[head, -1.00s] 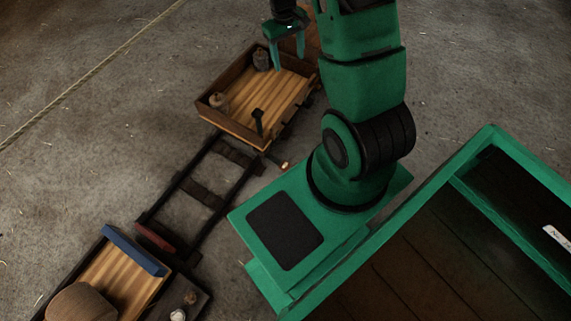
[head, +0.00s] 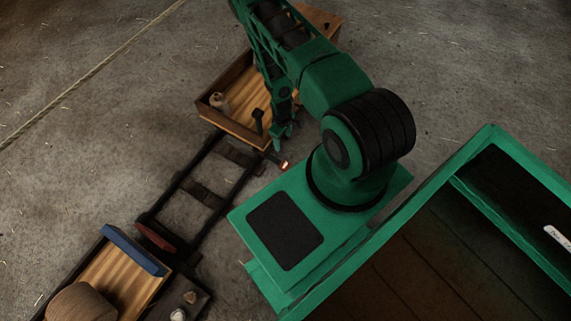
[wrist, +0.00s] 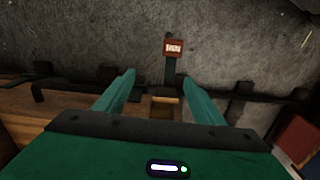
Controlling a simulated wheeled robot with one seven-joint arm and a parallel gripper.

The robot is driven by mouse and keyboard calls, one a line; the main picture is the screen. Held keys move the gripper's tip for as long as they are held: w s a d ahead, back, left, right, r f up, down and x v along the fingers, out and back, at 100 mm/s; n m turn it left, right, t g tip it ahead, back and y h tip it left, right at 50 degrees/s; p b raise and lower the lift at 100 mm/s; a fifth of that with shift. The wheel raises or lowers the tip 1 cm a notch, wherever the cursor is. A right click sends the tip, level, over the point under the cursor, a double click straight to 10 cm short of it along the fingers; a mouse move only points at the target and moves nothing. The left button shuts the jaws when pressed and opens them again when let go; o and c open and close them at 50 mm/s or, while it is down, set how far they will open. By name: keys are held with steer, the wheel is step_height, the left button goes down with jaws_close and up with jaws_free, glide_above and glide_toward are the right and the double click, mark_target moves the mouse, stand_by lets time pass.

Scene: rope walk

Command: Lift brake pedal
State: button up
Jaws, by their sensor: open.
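The brake pedal (wrist: 174,48) is a small red plate with white lettering on a dark arm, seen in the wrist view just beyond and between my fingers. In the head view, a short dark bar with a bright tip (head: 284,164) sticks out from the wagon's near end and seems to be this pedal. My gripper (wrist: 160,80) is open, with nothing between its fingers, and apart from the red plate. In the head view my gripper (head: 282,137) points down beside the wagon's near right corner, close above the bar.
The wooden wagon (head: 231,127) has an upright black lever (head: 258,116) and a small pot (head: 217,101). Dark rails (head: 182,185) run to a second wagon with a blue board (head: 133,250) and a rope coil (head: 82,303).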

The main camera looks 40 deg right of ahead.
glide_above(285, 165)
step_height(285, 165, down, 6)
steer(key=shift+n, duration=0.3)
step_height(285, 165, down, 11)
steer(key=shift+r, duration=0.1)
